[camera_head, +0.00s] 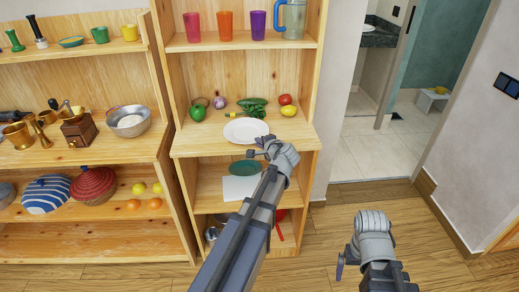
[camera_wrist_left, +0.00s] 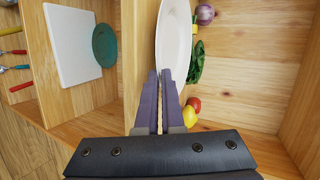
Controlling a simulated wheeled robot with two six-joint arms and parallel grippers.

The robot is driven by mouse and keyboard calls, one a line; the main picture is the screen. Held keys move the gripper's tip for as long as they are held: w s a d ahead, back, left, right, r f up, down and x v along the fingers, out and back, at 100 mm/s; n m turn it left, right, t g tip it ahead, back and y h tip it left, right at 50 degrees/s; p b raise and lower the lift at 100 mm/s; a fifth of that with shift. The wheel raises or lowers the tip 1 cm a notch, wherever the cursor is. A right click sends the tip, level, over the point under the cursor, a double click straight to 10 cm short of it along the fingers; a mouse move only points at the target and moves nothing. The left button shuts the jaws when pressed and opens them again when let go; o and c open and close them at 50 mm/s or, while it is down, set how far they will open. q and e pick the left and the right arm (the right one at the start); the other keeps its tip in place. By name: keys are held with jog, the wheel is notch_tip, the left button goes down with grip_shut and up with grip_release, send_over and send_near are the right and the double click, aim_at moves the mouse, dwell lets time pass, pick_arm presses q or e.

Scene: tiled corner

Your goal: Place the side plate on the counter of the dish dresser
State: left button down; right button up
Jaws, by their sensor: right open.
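The white side plate (camera_head: 245,130) lies flat at the front of the wooden dish dresser's counter (camera_head: 190,145); whether it rests fully on the wood or just above it I cannot tell. My left gripper (camera_head: 258,147) is at the plate's front right rim. In the left wrist view its fingers (camera_wrist_left: 159,75) are nearly together, one on each side of the rim of the plate (camera_wrist_left: 172,38), pinching it. My right gripper (camera_head: 343,262) hangs open and empty over the floor to the right, its fingers mostly hidden.
A teal plate (camera_head: 244,167) and white board (camera_head: 240,188) are below.

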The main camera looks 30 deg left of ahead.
pick_arm(q)
jog(key=shift+f, duration=0.1)
jog(key=shift+f, duration=0.1)
jog(key=c, duration=1.3)
grip_release()
jog(key=p+v, duration=0.5)
jog(key=v, duration=0.7)
jog(key=shift+s, duration=0.1)
